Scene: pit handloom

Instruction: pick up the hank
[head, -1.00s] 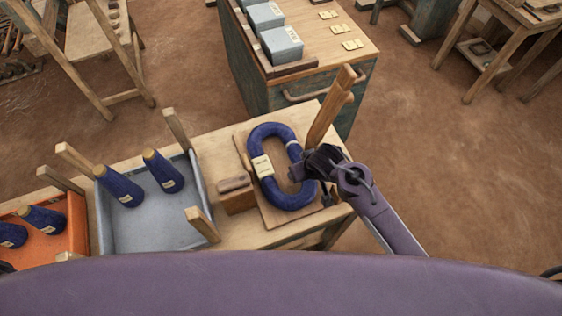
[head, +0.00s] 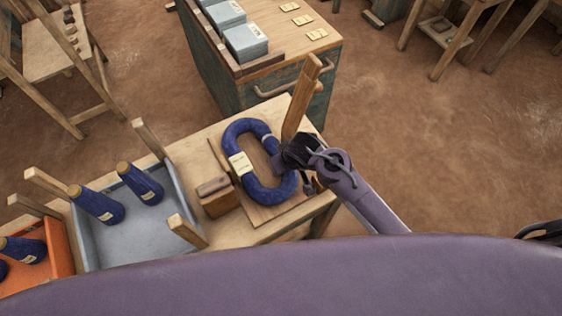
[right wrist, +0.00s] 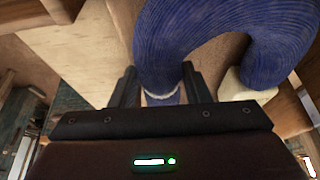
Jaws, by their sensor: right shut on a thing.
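The hank (head: 268,190) is a dark blue oval loop of yarn with a cream label (head: 240,163) on its left side. It lies over a thin wooden board (head: 285,213) on the bench; I cannot tell whether it is raised off the board. My right gripper (head: 281,162) is shut on the loop's right side. In the right wrist view the fingers (right wrist: 159,85) stand on either side of one blue strand of the hank (right wrist: 195,35), by a white tie.
A small wooden block (head: 214,198) stands left of the hank. A grey tray (head: 140,240) and an orange tray (head: 60,252) hold blue cones. A wooden post (head: 302,97) rises close behind my right gripper. A cabinet (head: 300,65) stands beyond the bench.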

